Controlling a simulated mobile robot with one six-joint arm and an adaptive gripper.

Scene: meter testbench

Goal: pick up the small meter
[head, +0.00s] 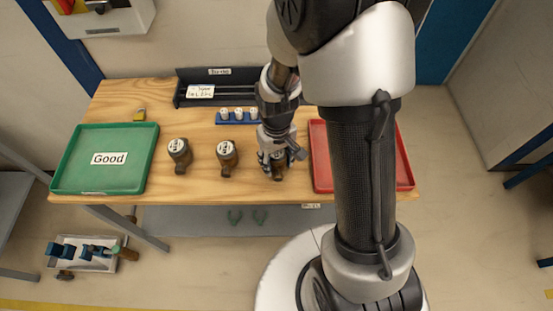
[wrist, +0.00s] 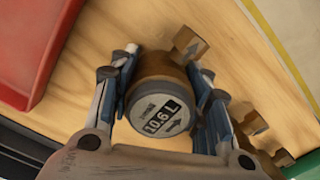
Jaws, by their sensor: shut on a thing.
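A small brass-brown meter with a round grey dial reading 10.6 L (wrist: 160,112) is between the fingers of my gripper (wrist: 163,68) in the wrist view. A finger lies on each side of its body, and the gripper is shut on it. In the head view my gripper (head: 273,153) is over the table, left of the red tray, and the meter's brown lower end (head: 278,174) shows below it. Most of the meter is hidden there by the gripper. I cannot tell whether it touches the table. Two similar meters (head: 179,153) (head: 227,156) stand to the left.
A green tray labelled Good (head: 75,177) is at the table's left, and a red tray (head: 403,176) is at the right, partly behind my arm. A blue rack (head: 234,122) with white-topped pieces and a dark bench fixture (head: 240,78) are behind. Bare wood (head: 120,100) is at back left.

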